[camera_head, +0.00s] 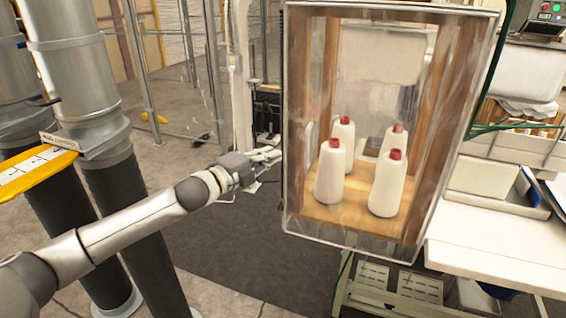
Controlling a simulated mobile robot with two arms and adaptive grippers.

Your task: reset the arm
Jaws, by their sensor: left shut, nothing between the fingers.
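My left arm reaches in from the lower left, and my left gripper (272,157) is at its end, near the left side of the clear-fronted cabinet (340,240). The gripper is shut with nothing in it. I cannot tell whether its tips touch the cabinet's edge. Inside the cabinet, several white bottle-shaped spools with red tops (387,185) stand upright on a wooden shelf (350,212). My right gripper is not in view.
Thick grey pipes (80,75) with a yellow handle (35,170) stand at the left. A white table (490,240) with a tray (490,190) is at the right. A metal frame (140,60) stands behind. Dark floor mat (230,250) lies open below the gripper.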

